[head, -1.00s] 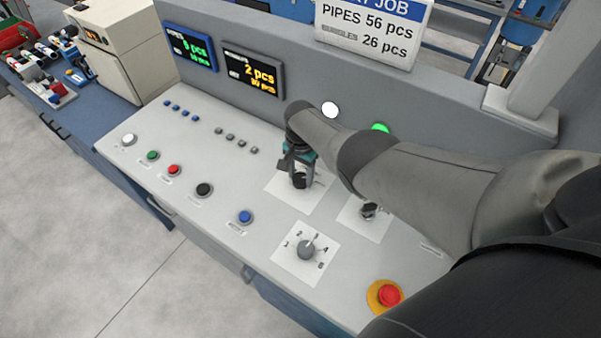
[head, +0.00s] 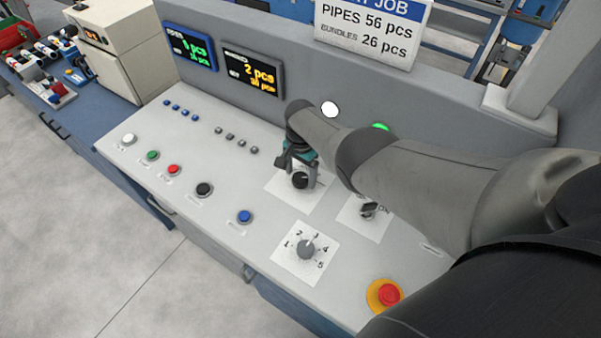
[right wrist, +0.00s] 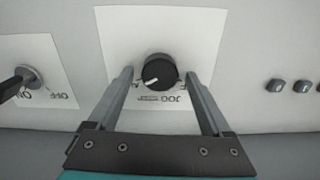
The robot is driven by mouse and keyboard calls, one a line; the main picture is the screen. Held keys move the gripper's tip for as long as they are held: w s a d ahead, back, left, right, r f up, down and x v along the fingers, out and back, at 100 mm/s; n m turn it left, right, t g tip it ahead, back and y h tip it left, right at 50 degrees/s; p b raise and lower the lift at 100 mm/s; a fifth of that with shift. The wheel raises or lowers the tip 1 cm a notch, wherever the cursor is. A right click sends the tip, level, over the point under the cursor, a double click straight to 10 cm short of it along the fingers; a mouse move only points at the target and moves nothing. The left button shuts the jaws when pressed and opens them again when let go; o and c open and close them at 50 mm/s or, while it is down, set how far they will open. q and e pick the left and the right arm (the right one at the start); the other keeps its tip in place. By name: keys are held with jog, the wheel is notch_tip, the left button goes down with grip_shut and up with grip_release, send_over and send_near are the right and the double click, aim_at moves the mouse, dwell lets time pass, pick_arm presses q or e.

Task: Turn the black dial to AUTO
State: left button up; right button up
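The black dial (right wrist: 159,72) sits on a white label plate (right wrist: 112,30) on the sloped panel. It also shows below my right gripper in the head view (head: 300,181). Its white mark points to the lower left in the right wrist view, toward lettering partly hidden by a finger. "JOG" is readable upside down below the dial. My right gripper (right wrist: 159,76) is open, with one finger on each side of the dial and a visible gap on both sides. My left gripper is not in view.
A key-like switch (right wrist: 28,78) with ON/OFF lettering is beside the dial. A numbered grey selector (head: 307,250), a red emergency button (head: 389,295) and a blue button (head: 245,217) are nearer the front. Small grey buttons (head: 236,141) lie to the left. A wall with displays (head: 252,73) rises behind.

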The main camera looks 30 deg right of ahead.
notch_tip(320, 180, up, 6)
jog(key=p, duration=0.4)
jog(key=shift+f, duration=0.25)
notch_tip(320, 180, up, 2)
jog(key=shift+r+p, duration=0.1)
jog(key=shift+p, duration=0.25)
notch_tip(320, 180, up, 8)
jog(key=f, duration=0.1)
send_over(301, 177)
jog(key=shift+r, duration=0.25)
jog(key=shift+a, duration=0.1)
